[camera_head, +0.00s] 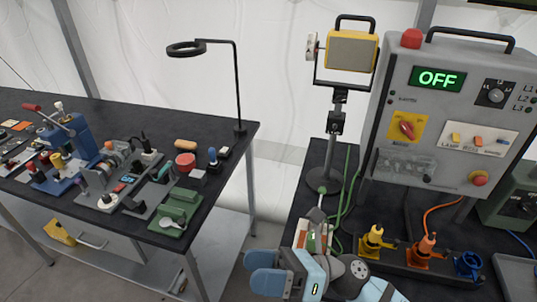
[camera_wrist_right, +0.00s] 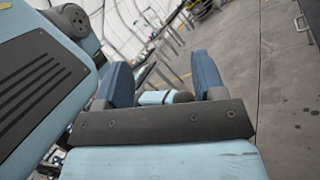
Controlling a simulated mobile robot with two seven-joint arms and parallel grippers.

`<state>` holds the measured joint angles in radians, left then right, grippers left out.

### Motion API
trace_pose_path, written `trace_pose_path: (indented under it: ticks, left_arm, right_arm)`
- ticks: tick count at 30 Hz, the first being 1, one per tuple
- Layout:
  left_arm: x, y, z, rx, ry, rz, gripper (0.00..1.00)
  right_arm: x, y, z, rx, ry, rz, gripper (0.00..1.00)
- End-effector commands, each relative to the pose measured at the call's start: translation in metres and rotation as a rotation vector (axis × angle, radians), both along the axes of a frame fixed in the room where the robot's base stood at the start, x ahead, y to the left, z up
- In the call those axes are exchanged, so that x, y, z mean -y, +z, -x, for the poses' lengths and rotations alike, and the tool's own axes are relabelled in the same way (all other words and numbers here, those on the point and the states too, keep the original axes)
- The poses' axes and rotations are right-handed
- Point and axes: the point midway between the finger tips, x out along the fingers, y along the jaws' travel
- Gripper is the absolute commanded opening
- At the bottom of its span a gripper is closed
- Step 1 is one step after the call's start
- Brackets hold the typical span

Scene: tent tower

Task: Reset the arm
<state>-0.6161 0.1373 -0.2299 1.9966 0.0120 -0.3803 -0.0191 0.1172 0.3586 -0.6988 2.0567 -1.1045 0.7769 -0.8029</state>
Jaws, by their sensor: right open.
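My right gripper (camera_head: 265,271) is at the bottom of the head view, in the gap between the two tables, beside the front left of the right table. Its two blue fingers point left and stand apart with nothing between them. In the right wrist view the same gripper (camera_wrist_right: 162,80) shows its fingers apart, with open background and grey floor beyond. My right arm runs from the gripper toward the lower right of the head view. My left gripper and left arm are not in view.
A control box (camera_head: 450,110) reading OFF stands on the right table (camera_head: 300,195), with a yellow work lamp (camera_head: 352,53) and colored plugs (camera_head: 425,247). The left table (camera_head: 228,160) holds tools and a ring lamp (camera_head: 187,48). Floor shows between the tables.

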Motion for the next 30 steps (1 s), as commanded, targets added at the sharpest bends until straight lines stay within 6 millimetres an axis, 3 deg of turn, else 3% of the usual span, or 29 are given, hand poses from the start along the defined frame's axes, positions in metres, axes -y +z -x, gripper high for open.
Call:
trace_pose_path:
  ticks: [2, 4, 8, 11, 15, 18, 21, 30]
  left_arm:
    - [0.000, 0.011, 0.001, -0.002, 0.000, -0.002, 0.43]
    - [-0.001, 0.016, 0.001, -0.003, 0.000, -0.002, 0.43]
    - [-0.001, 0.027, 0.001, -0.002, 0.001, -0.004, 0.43]
    - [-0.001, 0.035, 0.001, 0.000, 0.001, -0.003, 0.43]
    - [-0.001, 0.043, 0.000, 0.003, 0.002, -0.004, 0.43]
    - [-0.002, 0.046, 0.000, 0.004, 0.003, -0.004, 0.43]
    - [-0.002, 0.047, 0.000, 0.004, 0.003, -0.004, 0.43]
    - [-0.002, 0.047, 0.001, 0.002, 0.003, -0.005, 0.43]
  right_arm:
    - [0.019, 0.003, -0.024, -0.369, -0.135, -0.154, 0.63]
    - [0.044, -0.010, -0.045, -0.691, -0.243, -0.292, 0.63]
    - [0.102, -0.068, -0.066, -1.295, -0.432, -0.570, 0.63]
    - [0.145, -0.131, -0.054, -1.719, -0.561, -0.790, 0.63]
    - [0.184, -0.200, -0.014, -2.144, -0.689, -1.050, 0.63]
    - [0.199, -0.232, 0.015, -2.332, -0.749, -1.183, 0.63]
    - [0.207, -0.249, 0.033, -2.437, -0.783, -1.262, 0.63]
    - [0.210, -0.256, 0.041, -2.481, -0.796, -1.297, 0.63]
